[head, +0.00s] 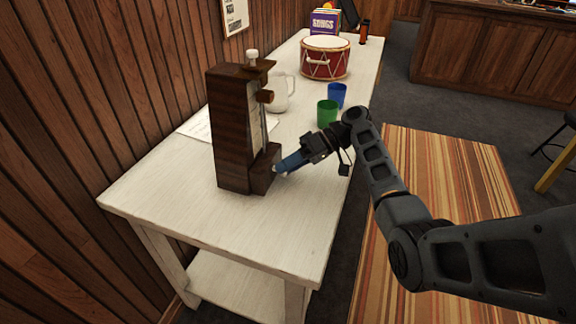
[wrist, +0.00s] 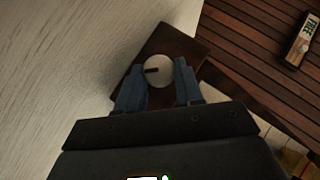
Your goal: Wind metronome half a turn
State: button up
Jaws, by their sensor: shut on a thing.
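The metronome (head: 230,130) is a tall dark brown wooden case standing upright near the left side of the white table. A lower box (head: 263,170) juts from its base on the right. A round pale winding knob (wrist: 159,71) with a dark mark on its face shows in the wrist view, on the end of the brown box. My gripper (head: 280,170) reaches in from the right at the lower box. In the wrist view, its two blue fingers (wrist: 159,88) are on either side of the knob and shut on it. In the head view the fingers mostly hide the knob.
A white pitcher (head: 281,93), a green cup (head: 327,113), a blue cup (head: 337,95) and a red drum (head: 325,58) stand farther back on the table (head: 200,222). A paper sheet (head: 197,127) lies behind the metronome. The table's front is clear.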

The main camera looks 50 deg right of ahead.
jog(key=m+y+b, duration=0.1)
jog(key=y, duration=0.1)
jog(key=f+m+y+b, duration=0.1)
jog(key=m+y, duration=0.1)
jog(key=shift+d+m+y, duration=0.15)
jog(key=shift+m+y, duration=0.15)
dwell(0.5)
jog(key=o, duration=1)
jog(key=shift+o, duration=0.2)
jog(key=shift+r, duration=0.1)
jog(key=shift+d, duration=0.1)
jog(key=shift+b+v, duration=0.75)
jog(key=shift+v, duration=3.05)
jog(key=shift+c, duration=0.2)
